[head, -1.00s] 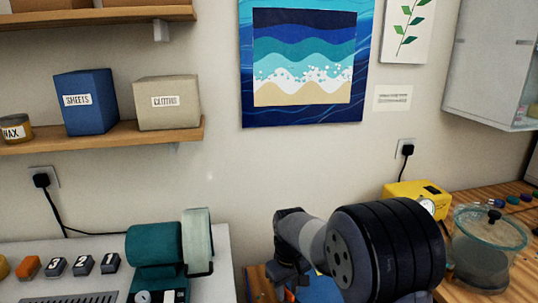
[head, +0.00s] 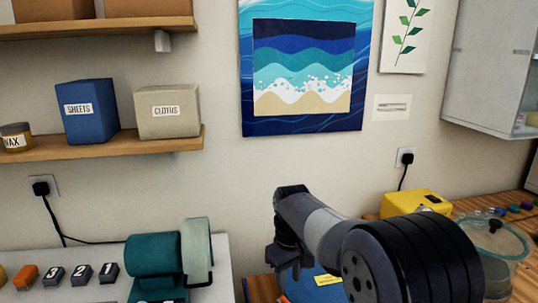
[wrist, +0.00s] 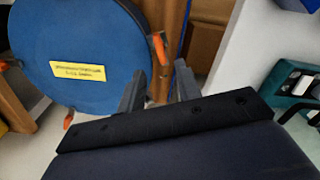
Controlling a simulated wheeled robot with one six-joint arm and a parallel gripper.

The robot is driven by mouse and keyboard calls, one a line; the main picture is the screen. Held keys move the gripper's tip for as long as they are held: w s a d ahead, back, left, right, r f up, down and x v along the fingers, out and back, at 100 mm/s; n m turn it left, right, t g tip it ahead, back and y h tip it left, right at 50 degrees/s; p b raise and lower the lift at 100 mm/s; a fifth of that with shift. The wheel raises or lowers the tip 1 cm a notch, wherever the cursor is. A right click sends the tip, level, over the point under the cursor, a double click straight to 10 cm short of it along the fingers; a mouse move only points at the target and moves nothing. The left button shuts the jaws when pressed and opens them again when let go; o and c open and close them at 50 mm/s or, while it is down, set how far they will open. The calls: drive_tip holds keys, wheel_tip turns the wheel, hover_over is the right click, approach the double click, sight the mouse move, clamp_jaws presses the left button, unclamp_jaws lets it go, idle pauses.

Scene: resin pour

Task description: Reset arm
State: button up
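My gripper (wrist: 160,85) shows in the wrist view with its two dark fingers apart and nothing held between them. A blue round object (wrist: 75,40) with a yellow label is beyond the fingers on the left. In the head view, my arm reaches from the lower right towards the bottom centre, with its large dark joint nearest the camera. The fingertips cannot be made out there. Part of the blue object (head: 301,290) shows low behind the arm.
A teal machine (head: 155,256) stands on the white bench at left. At right, a yellow box (head: 412,203) and a glass-lidded vessel (head: 492,240) stand on a wooden bench. Shelf boxes (head: 87,112) and a wall cabinet (head: 490,70) are above.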

sight(288, 301)
wheel_tip(288, 301, down, 8)
drive_tip(key=shift+f, duration=0.25)
drive_tip(key=shift+w+r+m, duration=0.1)
drive_tip(key=shift+m, duration=0.4)
drive_tip(key=m, duration=0.3)
drive_tip(key=shift+m+b, duration=0.35)
drive_tip(key=shift+m, duration=0.05)
drive_tip(key=m+b, duration=0.1)
drive_tip(key=m, duration=0.4)
drive_tip(key=shift+r, duration=0.1)
